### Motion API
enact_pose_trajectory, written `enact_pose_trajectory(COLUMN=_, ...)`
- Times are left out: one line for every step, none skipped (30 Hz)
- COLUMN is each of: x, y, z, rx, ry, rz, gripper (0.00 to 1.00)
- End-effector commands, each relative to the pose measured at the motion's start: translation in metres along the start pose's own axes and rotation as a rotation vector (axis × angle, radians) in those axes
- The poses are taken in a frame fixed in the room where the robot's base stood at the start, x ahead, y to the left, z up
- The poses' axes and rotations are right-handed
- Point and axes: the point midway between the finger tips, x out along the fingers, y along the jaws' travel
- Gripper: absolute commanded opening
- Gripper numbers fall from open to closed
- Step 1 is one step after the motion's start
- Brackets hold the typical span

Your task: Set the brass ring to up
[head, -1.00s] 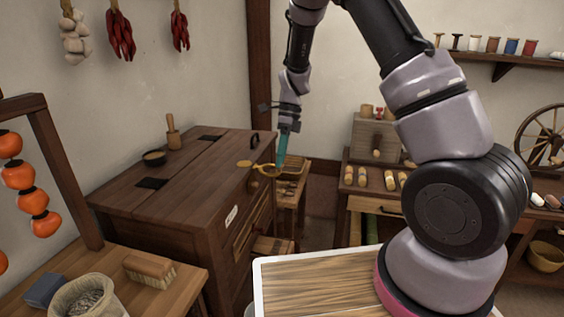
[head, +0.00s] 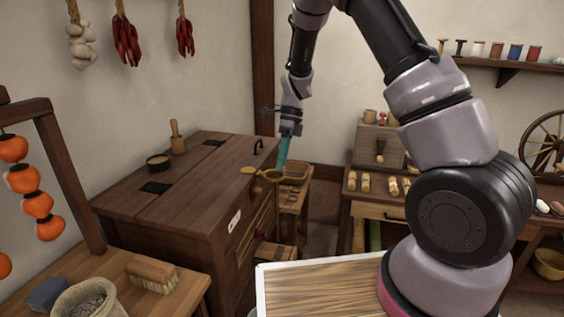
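The brass ring (head: 268,176) shows at the right edge of the dark wooden chest's top, beside a small brass disc (head: 247,170) on the lid. The ring looks like a low, dull gold loop sticking out past the edge, and its exact tilt is hard to tell. My gripper (head: 281,164) points down with its teal fingers at the ring's right side. The fingertips overlap the ring in the picture, and I cannot tell whether they touch it. The fingers appear as one narrow strip, so their opening is not visible.
The wooden chest (head: 190,190) carries a small bowl (head: 158,161), a wooden pestle-like tool (head: 177,138) and a black handle (head: 259,147). A small wooden stand with a tray (head: 294,181) is close behind my fingers. A workbench (head: 350,208) stands to the right.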

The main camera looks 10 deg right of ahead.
Motion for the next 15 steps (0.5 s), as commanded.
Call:
enact_pose_trajectory(x=-0.002, y=0.0, z=0.0, rx=0.0, ry=-0.001, rz=-0.001, gripper=0.37)
enact_pose_trajectory(x=-0.004, y=0.0, z=0.0, rx=0.0, ry=-0.001, rz=-0.001, gripper=0.37)
enact_pose_trajectory(x=-0.007, y=-0.001, z=0.0, rx=0.0, ry=-0.001, rz=-0.002, gripper=0.37)
enact_pose_trajectory(x=-0.011, y=-0.001, z=0.0, rx=0.0, ry=-0.002, rz=-0.002, gripper=0.37)
enact_pose_trajectory(x=-0.015, y=-0.001, z=0.0, rx=0.0, ry=-0.002, rz=-0.003, gripper=0.37)
enact_pose_trajectory(x=-0.023, y=-0.001, z=0.0, rx=0.0, ry=-0.003, rz=-0.004, gripper=0.37)
enact_pose_trajectory(x=-0.028, y=-0.001, z=0.0, rx=0.0, ry=-0.003, rz=-0.004, gripper=0.37)
enact_pose_trajectory(x=-0.034, y=-0.001, z=0.0, rx=0.0, ry=-0.003, rz=-0.004, gripper=0.37)
enact_pose_trajectory(x=-0.043, y=-0.001, z=0.0, rx=0.0, ry=-0.003, rz=-0.004, gripper=0.37)
enact_pose_trajectory(x=-0.049, y=-0.001, z=0.001, rx=-0.001, ry=-0.003, rz=-0.005, gripper=0.37)
enact_pose_trajectory(x=-0.056, y=-0.001, z=0.001, rx=0.0, ry=-0.003, rz=-0.004, gripper=0.37)
enact_pose_trajectory(x=-0.064, y=-0.001, z=0.001, rx=-0.001, ry=-0.003, rz=-0.004, gripper=0.37)
enact_pose_trajectory(x=-0.07, y=-0.001, z=0.001, rx=-0.001, ry=-0.003, rz=-0.004, gripper=0.37)
enact_pose_trajectory(x=-0.075, y=-0.001, z=0.001, rx=-0.001, ry=-0.003, rz=-0.003, gripper=0.37)
enact_pose_trajectory(x=-0.082, y=-0.001, z=0.001, rx=0.0, ry=-0.002, rz=-0.003, gripper=0.37)
